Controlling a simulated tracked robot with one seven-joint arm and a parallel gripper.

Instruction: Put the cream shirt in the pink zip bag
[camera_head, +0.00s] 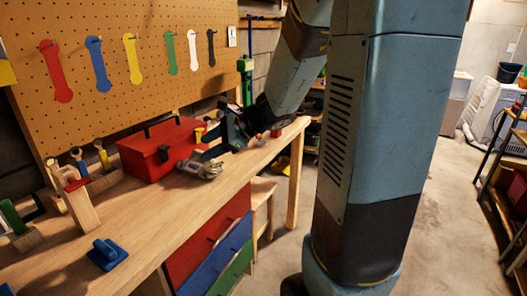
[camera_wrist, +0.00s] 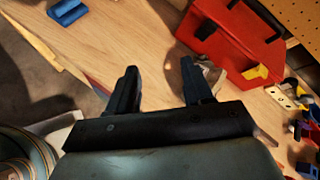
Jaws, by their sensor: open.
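I cannot make out a cream shirt or a pink zip bag in either view. My gripper (camera_wrist: 158,82) is open over the wooden workbench, with its two dark fingers apart and bare bench top between them. In the head view my gripper (camera_head: 226,135) is at the far part of the bench, beside the red toolbox. A small grey object (camera_head: 203,168) lies on the bench by the toolbox; in the wrist view it is partly hidden behind the right finger.
The workbench (camera_head: 150,225) carries a red toolbox (camera_head: 163,150), a blue block-like tool (camera_head: 106,254) and several tools at left. A pegboard (camera_head: 150,60) stands behind it. Shelving (camera_head: 508,150) is at right. Concrete floor (camera_head: 440,215) is clear between.

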